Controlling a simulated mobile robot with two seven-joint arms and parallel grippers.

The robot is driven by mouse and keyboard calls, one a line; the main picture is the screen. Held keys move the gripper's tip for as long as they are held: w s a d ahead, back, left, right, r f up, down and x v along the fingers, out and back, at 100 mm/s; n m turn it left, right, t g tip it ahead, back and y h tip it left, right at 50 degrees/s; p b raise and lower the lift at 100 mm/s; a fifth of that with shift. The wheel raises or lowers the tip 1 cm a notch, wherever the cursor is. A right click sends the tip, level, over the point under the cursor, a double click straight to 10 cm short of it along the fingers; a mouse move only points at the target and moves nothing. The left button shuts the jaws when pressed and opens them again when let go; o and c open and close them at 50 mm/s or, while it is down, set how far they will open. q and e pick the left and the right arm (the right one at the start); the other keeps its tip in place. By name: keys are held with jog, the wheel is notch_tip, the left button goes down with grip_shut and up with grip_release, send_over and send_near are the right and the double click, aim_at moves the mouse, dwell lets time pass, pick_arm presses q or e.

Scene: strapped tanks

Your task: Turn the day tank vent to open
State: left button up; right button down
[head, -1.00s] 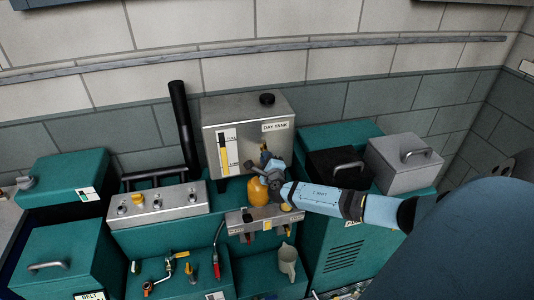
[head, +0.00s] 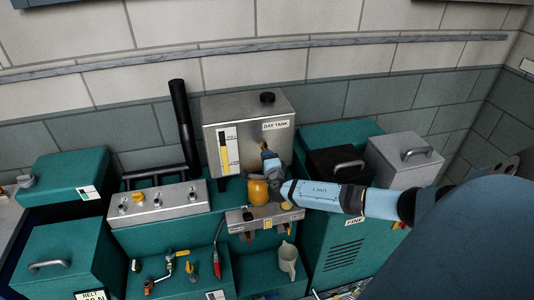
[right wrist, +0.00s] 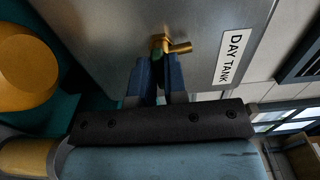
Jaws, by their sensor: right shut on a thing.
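The day tank (head: 247,110) is a grey metal box with a "DAY TANK" label, standing against the back wall. Its vent is a small brass fitting with a short side stub (right wrist: 177,47) on the tank's front face, below the label in the head view. My right gripper (head: 265,149) is at that face, and in the right wrist view its dark blue fingers (right wrist: 158,72) are shut around a small green part just under the brass, which looks like the vent's handle. The fingers hide most of it, so its turn angle cannot be told. My left gripper is not in view.
A rounded orange part (head: 258,192) sits close below my right gripper. A metal bracket with small controls (head: 265,218) is beneath it. A grey panel with knobs (head: 160,205) is to the left; a black box (head: 325,165) and grey box (head: 405,160) stand to the right.

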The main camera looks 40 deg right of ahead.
jog(key=c, duration=1.2)
grip_release()
jog(key=shift+o, duration=0.2)
jog(key=b+v, duration=0.1)
jog(key=v, duration=1.2)
jog(key=shift+s+a+b, duration=0.2)
jog(key=shift+s+b, duration=0.1)
jog(key=shift+s, duration=0.05)
